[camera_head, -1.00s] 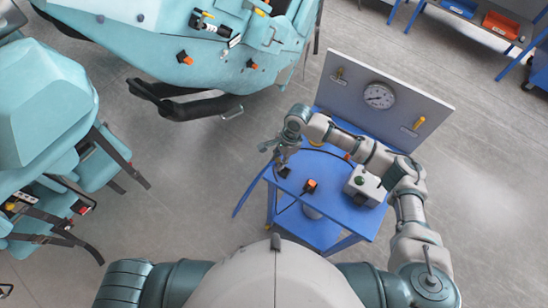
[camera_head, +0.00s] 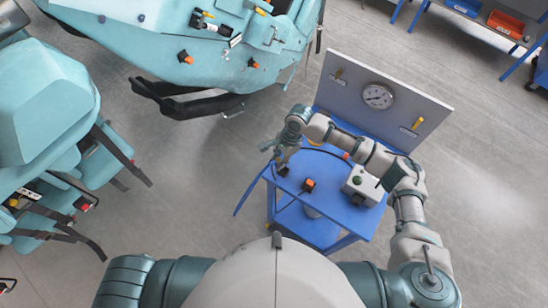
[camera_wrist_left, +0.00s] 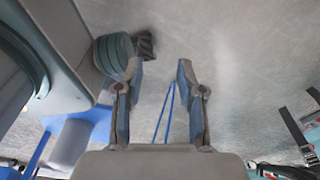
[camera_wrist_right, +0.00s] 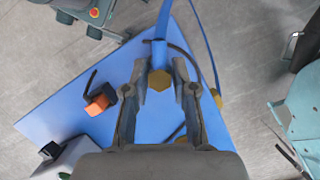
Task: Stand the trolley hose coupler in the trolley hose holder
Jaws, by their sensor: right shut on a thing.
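My right gripper (camera_head: 281,160) is above the left corner of the blue trolley (camera_head: 330,206). In the right wrist view its fingers (camera_wrist_right: 162,88) are shut around a brass hexagonal piece, which looks like the trolley hose coupler (camera_wrist_right: 160,82). A dark block (camera_head: 283,172) shows just below the fingers in the head view. I cannot tell whether it is the trolley hose holder. A dark hose curves over the trolley top. My left gripper (camera_wrist_left: 160,75) is open and empty in the left wrist view, away from the trolley top.
An orange and black piece (camera_head: 309,185) and a white box with a green button (camera_head: 364,186) stand on the trolley. A grey panel with a round gauge (camera_head: 378,96) rises at its back. Teal coaster cars (camera_head: 250,45) are at the left and back.

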